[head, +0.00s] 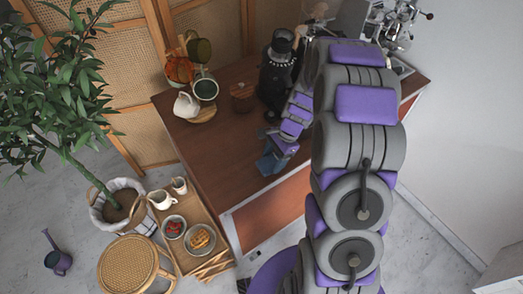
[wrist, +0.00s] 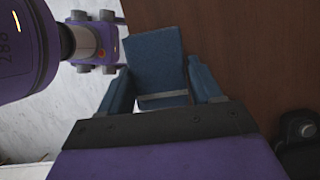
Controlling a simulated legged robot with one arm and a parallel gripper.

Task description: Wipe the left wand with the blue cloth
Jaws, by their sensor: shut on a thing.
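My gripper (head: 270,163) is over the front part of the brown cart top (head: 220,150), left of my arm in the head view. In the wrist view my gripper (wrist: 165,98) is shut on the blue cloth (wrist: 157,62), which sticks out between the fingers as a flat folded piece. The espresso machine (head: 395,22) stands at the back right of the cart, partly behind my arm. I cannot make out the left wand in either view.
A black grinder (head: 277,68) and a round wooden canister (head: 242,96) stand behind my gripper. A white pitcher (head: 186,105) and a cup rack (head: 203,86) stand at the back left. The cart's front left top is bare.

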